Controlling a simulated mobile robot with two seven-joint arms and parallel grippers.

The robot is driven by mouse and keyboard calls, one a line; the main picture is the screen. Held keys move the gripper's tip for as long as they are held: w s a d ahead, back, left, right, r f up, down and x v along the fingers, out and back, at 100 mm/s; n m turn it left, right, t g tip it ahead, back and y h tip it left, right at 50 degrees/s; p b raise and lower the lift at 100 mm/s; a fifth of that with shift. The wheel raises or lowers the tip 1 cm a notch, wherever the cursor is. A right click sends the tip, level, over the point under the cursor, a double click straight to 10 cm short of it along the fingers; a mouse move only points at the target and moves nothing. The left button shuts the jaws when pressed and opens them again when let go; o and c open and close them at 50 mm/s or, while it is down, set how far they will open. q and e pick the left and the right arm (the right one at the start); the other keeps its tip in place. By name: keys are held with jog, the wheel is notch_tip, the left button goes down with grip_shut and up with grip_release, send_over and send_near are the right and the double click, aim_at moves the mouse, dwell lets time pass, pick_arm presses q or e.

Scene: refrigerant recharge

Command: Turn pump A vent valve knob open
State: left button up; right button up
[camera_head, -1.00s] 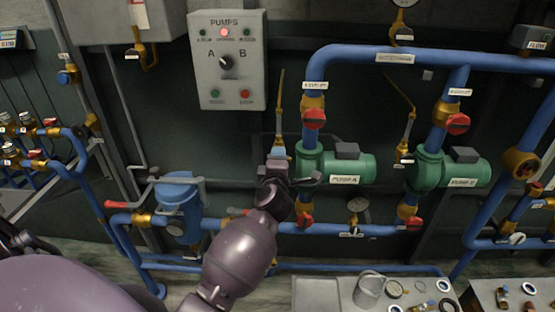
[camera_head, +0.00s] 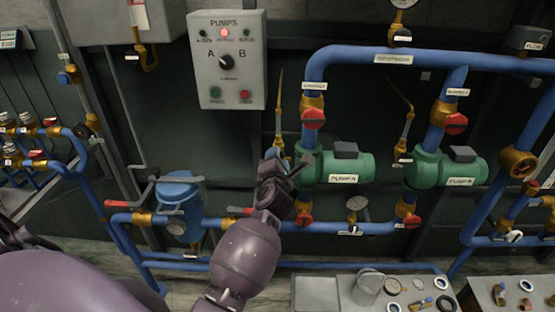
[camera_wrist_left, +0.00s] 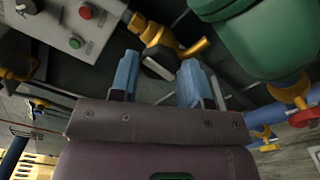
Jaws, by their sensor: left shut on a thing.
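Pump A (camera_head: 341,168) is green with a dark box on top, in the middle of the head view. The brass vent valve (camera_head: 278,142) stands on a thin line just left of it. My left gripper (camera_head: 277,157) is at the foot of this valve, its fingertips mostly hidden by the wrist. In the left wrist view the brass valve (camera_wrist_left: 164,36) is just beyond the two blue fingers of my left gripper (camera_wrist_left: 159,80). They are shut on the valve's knob, whose gripped part is hard to make out. My right gripper is not in view.
The pump control box (camera_head: 227,60) hangs up left. A second green pump (camera_head: 443,168) is to the right. Blue pipes (camera_head: 380,57) and red-handled valves (camera_head: 314,118) surround pump A. A bench tray (camera_head: 317,293) with loose parts beside it is below.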

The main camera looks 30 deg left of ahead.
pick_arm(q)
jog(key=o, duration=0.9)
jog(key=p+v, duration=0.2)
jog(key=v, duration=0.5)
jog(key=shift+d, duration=0.1)
